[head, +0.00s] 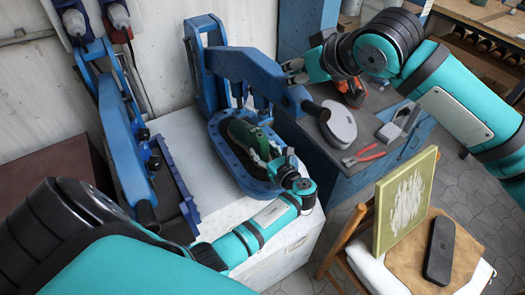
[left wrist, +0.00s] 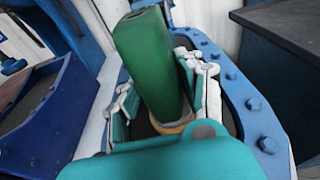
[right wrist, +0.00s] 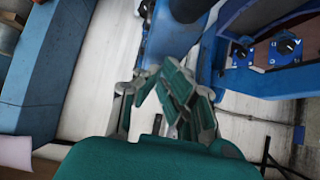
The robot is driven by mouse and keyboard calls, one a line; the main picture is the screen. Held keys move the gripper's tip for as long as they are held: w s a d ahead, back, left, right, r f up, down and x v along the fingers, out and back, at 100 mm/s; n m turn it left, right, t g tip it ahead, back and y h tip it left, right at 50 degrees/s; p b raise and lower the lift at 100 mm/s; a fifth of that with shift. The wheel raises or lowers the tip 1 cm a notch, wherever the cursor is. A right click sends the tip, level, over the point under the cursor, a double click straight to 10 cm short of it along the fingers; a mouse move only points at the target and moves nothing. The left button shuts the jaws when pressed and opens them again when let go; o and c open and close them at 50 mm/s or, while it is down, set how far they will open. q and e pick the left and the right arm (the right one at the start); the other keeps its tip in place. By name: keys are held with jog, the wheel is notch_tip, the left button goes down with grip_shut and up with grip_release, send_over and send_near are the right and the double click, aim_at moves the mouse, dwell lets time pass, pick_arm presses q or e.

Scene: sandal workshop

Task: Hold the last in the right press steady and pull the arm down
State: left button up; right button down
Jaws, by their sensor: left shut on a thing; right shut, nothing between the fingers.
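The right press is blue, with a bolted oval base (head: 222,150) on a white block. Its blue arm (head: 255,70) slopes down to the right above the base. The green last (head: 243,132) stands in the base, and in the left wrist view the last (left wrist: 145,60) rises between my fingers. My left gripper (head: 272,160) is shut on it low down; its fingers (left wrist: 160,105) lie on both sides. My right gripper (head: 293,72) is shut and empty close to the press arm, at its far side. I cannot tell whether it touches the arm. The right wrist view shows the fingers (right wrist: 165,90) together.
A second blue press (head: 125,140) stands at the left. A blue-sided bench (head: 345,175) at the right holds red pliers (head: 362,157) and a grey sole-shaped piece (head: 338,123). A chair with a framed green panel (head: 405,203) and a dark sole (head: 439,250) stands at front right.

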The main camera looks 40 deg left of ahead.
aim_at(301, 95)
jog(key=shift+f, duration=0.15)
jog(key=shift+s+d+f, duration=0.1)
jog(key=shift+d+f, duration=0.1)
jog(key=shift+f, duration=0.35)
jog(key=shift+d+f, duration=0.2)
jog(key=shift+f, duration=0.4)
jog(key=shift+s+d+f, duration=0.1)
jog(key=shift+d+f, duration=0.1)
jog(key=shift+f, duration=0.4)
jog(key=shift+s+d+f, duration=0.1)
jog(key=shift+d+f, duration=0.05)
jog(key=shift+f, duration=0.4)
jog(key=shift+r, duration=0.15)
jog(key=shift+r, duration=3.4)
